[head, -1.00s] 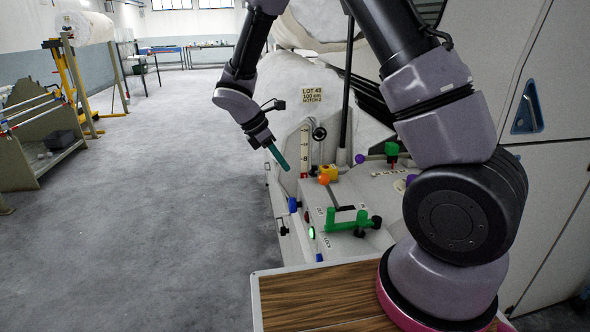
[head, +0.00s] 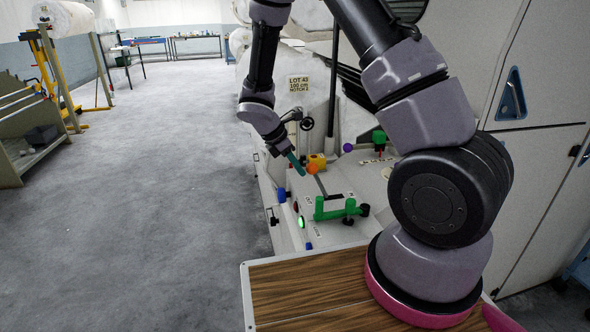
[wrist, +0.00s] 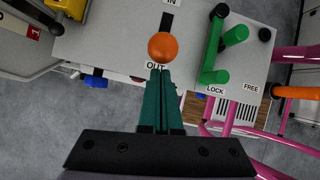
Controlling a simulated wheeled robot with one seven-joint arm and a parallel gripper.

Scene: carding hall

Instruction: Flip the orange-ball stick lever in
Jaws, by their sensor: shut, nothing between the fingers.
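The orange-ball stick lever (wrist: 163,46) stands on a pale machine panel. In the wrist view its ball is over the slot end by the OUT label, and the IN label is at the slot's far end. The ball also shows in the head view (head: 312,169). My gripper (wrist: 160,74) has teal fingers, shut with nothing between them. Their tips point at the ball from the OUT side, very close to it; I cannot tell whether they touch. In the head view my gripper (head: 301,171) is just left of the ball.
A green handle (wrist: 213,52) with LOCK and FREE labels stands right of the slot in the wrist view. A yellow block (head: 318,161) sits just behind the ball. A purple-ball lever (head: 348,147) and a green knob (head: 379,138) are further right. Open floor lies left.

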